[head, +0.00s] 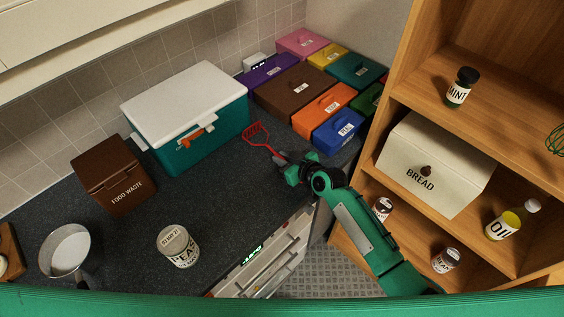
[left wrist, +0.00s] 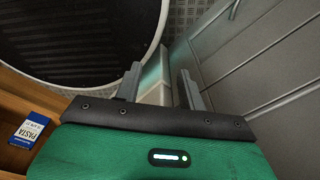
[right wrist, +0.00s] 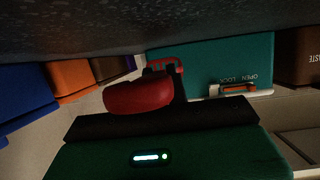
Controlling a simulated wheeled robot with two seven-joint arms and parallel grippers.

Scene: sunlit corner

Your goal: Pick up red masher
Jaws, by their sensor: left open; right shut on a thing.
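The red masher (head: 257,135) is over the dark counter in the head view, with its wire head toward the teal cooler. My right gripper (head: 281,160) is shut on it at the handle end. In the right wrist view, the masher's thick red handle (right wrist: 138,96) lies across the jaws and hides much of my right gripper (right wrist: 160,92). The masher's head shows small behind it. I cannot tell whether the masher touches the counter. My left gripper (left wrist: 161,76) is open and empty in the left wrist view, outside the head view.
The teal cooler (head: 206,146), brown food waste bin (head: 112,188) and coloured boxes (head: 292,90) line the wall. A can (head: 178,248) and metal pot (head: 65,250) stand on the counter. Wooden shelves (head: 447,115) rise at right. The counter's middle is clear.

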